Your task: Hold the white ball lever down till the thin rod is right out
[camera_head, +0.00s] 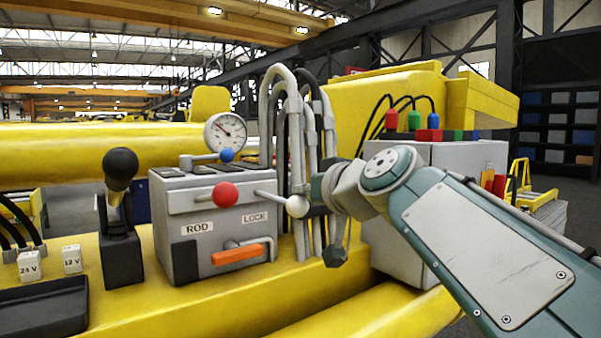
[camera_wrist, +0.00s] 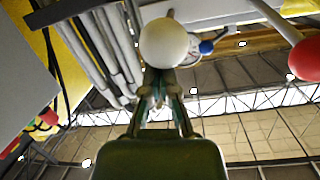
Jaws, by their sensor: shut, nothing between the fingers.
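The white ball lever (camera_head: 297,206) sticks out from the right of the grey control box (camera_head: 180,220), near the LOCK label. Its arm slants slightly down to the ball. My gripper (camera_head: 317,188) is shut and empty, just right of and slightly above the white ball. In the wrist view the white ball (camera_wrist: 163,43) fills the space ahead of my shut fingertips (camera_wrist: 160,88) and partly covers them. I cannot tell whether they touch it. I cannot make out the thin rod in either view.
A red ball lever (camera_head: 225,195) stands above the ROD label, with a blue knob (camera_head: 227,155) behind it. An orange handle (camera_head: 237,254) sits below. Grey hoses (camera_head: 283,110) rise close behind my gripper. A black-knobbed joystick (camera_head: 121,170) stands left. A gauge (camera_head: 224,133) is behind.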

